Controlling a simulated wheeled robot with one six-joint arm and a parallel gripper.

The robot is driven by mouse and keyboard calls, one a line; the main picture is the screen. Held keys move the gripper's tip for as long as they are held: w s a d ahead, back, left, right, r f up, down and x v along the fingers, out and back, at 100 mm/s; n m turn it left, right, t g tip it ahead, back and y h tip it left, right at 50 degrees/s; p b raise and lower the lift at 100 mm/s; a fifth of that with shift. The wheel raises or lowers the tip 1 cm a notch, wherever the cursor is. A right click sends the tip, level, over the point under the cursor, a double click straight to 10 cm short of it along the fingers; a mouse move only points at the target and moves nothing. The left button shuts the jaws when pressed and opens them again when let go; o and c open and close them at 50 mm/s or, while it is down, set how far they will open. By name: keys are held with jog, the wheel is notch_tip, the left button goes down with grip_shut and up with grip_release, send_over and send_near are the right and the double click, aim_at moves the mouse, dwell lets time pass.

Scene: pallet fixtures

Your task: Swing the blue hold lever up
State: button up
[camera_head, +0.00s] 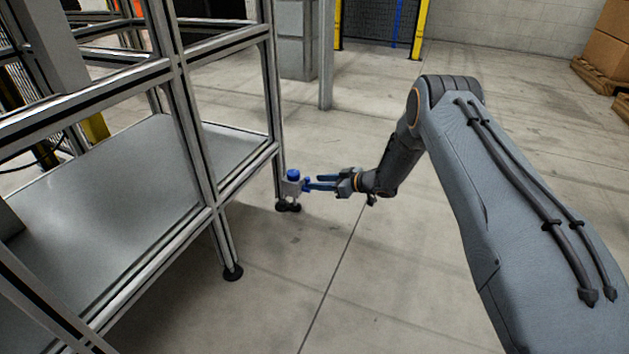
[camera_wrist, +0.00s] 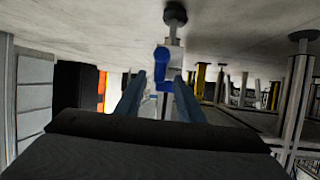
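The blue hold lever (camera_head: 307,185) is on a small grey fixture (camera_head: 291,187) with a round blue knob (camera_head: 293,174), at the foot of the frame's far corner post. My gripper (camera_head: 314,183) reaches in from the right, low over the floor, with its blue fingers pointing at the lever. In the wrist view, which is upside down, my fingers (camera_wrist: 160,80) stand apart, one on each side of the blue lever (camera_wrist: 161,62). There is a gap on both sides. I cannot tell whether the lever is between the tips or just beyond them.
A metal frame with a grey shelf (camera_head: 120,200) stands on the left, with its posts on black feet (camera_head: 232,272). The concrete floor (camera_head: 350,285) in front and to the right is clear. Boxes on a pallet (camera_head: 597,72) and a yellow-framed fence (camera_head: 420,30) are far back.

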jog(key=p+v, duration=0.1)
jog(key=v, duration=0.3)
jog(key=shift+s+d+r+p, duration=0.1)
jog(key=shift+d+p, duration=0.15)
jog(key=shift+p, duration=0.1)
